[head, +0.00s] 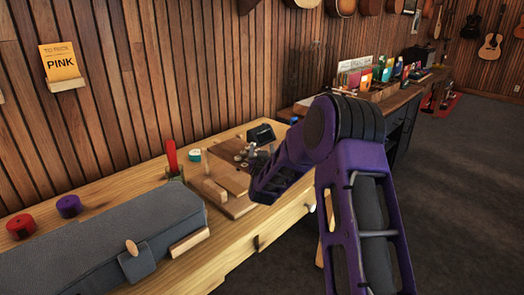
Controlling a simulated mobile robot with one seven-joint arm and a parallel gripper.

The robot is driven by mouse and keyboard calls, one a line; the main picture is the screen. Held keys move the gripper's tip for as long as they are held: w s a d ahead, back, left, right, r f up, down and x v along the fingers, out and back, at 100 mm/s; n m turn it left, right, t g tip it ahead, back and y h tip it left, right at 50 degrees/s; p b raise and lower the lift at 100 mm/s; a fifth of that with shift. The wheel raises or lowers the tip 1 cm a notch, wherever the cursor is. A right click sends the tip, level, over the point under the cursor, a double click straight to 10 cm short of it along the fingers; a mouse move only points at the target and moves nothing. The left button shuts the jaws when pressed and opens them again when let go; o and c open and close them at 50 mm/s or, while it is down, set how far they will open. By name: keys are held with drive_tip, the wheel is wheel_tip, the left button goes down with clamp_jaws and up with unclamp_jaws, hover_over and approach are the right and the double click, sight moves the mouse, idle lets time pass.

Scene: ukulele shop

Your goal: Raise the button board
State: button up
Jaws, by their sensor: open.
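A flat brown wooden board (236,207) lies on the workbench (120,196). Small round fittings show on it, so it may be the button board, but they are too small to make out clearly. My purple arm reaches in from the right, and my gripper (250,155) is open over the far right part of the board. I cannot tell whether it touches the board. My gripper and forearm hide the board's right side.
A grey case (95,245) fills the bench's left front, with a red spool (20,226) and a purple spool (69,206) behind it. A red-handled tool (171,158) stands upright left of the board. A teal round item (194,156) sits behind it. Open floor (465,200) lies right.

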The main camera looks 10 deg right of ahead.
clamp_jaws()
idle(1.4)
